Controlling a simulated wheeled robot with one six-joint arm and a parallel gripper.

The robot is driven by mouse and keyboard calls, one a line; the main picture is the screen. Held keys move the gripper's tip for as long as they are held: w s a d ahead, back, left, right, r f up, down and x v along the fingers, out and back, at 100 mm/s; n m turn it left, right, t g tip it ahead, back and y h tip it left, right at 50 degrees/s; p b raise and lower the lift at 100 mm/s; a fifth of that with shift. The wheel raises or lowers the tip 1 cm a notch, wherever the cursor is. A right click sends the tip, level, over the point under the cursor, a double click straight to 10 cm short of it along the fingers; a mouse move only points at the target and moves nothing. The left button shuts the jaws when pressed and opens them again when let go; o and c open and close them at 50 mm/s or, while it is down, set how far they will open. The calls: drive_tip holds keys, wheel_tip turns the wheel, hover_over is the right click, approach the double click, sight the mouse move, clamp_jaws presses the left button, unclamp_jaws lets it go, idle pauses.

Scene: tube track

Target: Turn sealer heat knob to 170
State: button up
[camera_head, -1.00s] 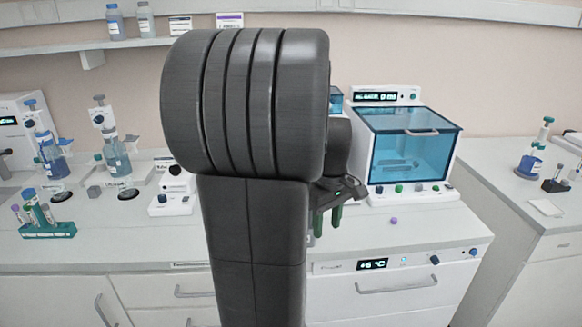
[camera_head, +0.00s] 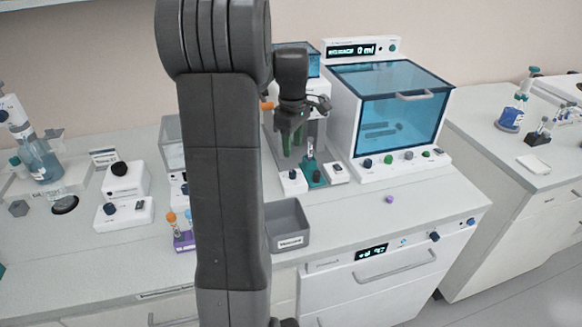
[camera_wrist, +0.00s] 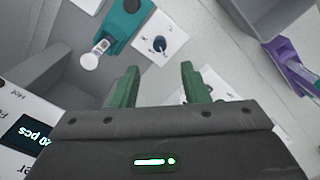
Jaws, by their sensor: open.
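A small white box with a dark knob (camera_head: 292,175) stands on the counter beside a teal holder (camera_head: 315,178) with a white-capped tube; I cannot read a dial number or tell whether this is the sealer's heat knob. In the wrist view the dark knob (camera_wrist: 160,44) is on a white plate, right of the teal holder (camera_wrist: 124,22), beyond my fingertips. My gripper (camera_head: 292,136) is open, green fingers pointing down, above and behind this group. In the wrist view my gripper (camera_wrist: 161,72) has nothing between its fingers; another white plate is partly hidden behind them.
A grey bin (camera_head: 289,228) sits in front of the knob box. A blue-windowed cabinet (camera_head: 392,110) stands to the right. A purple rack (camera_head: 183,240) with tubes is left of my arm. A small purple piece (camera_head: 389,199) lies on otherwise clear counter at right.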

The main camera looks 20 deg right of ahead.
sight(292, 172)
wheel_tip(292, 172, down, 9)
drive_tip(key=shift+f, duration=0.15)
clamp_jaws()
